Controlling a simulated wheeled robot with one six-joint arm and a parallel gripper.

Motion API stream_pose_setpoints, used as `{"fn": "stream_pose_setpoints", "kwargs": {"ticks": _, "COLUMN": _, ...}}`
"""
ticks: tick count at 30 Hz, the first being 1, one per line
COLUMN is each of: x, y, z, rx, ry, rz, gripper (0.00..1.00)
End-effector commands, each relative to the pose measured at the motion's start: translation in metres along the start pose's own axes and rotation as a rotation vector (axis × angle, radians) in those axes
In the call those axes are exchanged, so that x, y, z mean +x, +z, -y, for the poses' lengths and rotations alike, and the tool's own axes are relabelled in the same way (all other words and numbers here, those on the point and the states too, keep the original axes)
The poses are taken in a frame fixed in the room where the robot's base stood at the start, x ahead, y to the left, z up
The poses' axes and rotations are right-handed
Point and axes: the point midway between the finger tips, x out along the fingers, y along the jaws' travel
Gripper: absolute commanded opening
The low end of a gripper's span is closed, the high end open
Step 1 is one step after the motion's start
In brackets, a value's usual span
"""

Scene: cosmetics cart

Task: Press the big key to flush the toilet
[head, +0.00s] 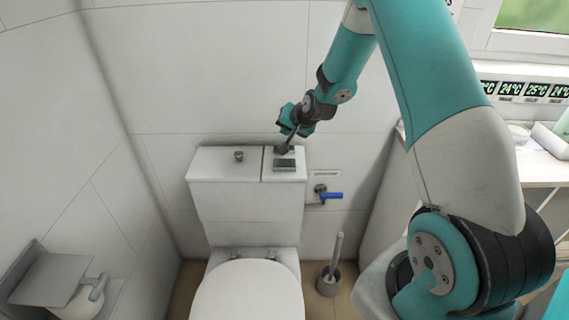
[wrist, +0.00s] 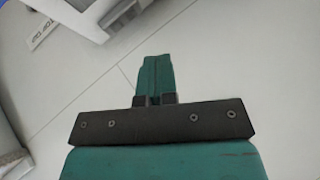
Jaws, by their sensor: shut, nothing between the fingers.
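The white toilet (head: 247,290) stands against the back wall, with its cistern (head: 245,210) behind the bowl. A grey flush plate (head: 285,165) sits on the right part of the cistern lid. The big key is too small to tell apart on it. My gripper (head: 284,149) is shut and empty, pointing down at the plate's back edge. I cannot tell whether it touches. In the wrist view my shut teal fingers (wrist: 154,75) point up the picture, in front of pale tiles.
A small grey knob (head: 239,156) stands on the lid left of the plate. A blue-handled tap (head: 330,195) is on the wall to the right. A toilet brush (head: 331,268) stands on the floor. A paper holder (head: 50,280) is at the lower left.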

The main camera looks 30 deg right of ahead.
Motion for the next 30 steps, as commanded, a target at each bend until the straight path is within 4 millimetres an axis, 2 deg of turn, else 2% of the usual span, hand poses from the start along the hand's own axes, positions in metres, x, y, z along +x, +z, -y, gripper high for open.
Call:
{"fn": "stream_pose_setpoints", "kwargs": {"ticks": 8, "x": 0.017, "y": 0.013, "z": -0.012, "rx": -0.001, "ry": 0.0, "rz": 0.001, "gripper": 0.0}}
{"fn": "stream_pose_setpoints", "kwargs": {"ticks": 21, "x": 0.058, "y": 0.043, "z": -0.042, "rx": 0.0, "ry": 0.0, "rz": 0.002, "gripper": 0.0}}
{"fn": "stream_pose_setpoints", "kwargs": {"ticks": 30, "x": 0.06, "y": 0.044, "z": -0.044, "rx": -0.001, "ry": 0.0, "rz": 0.001, "gripper": 0.0}}
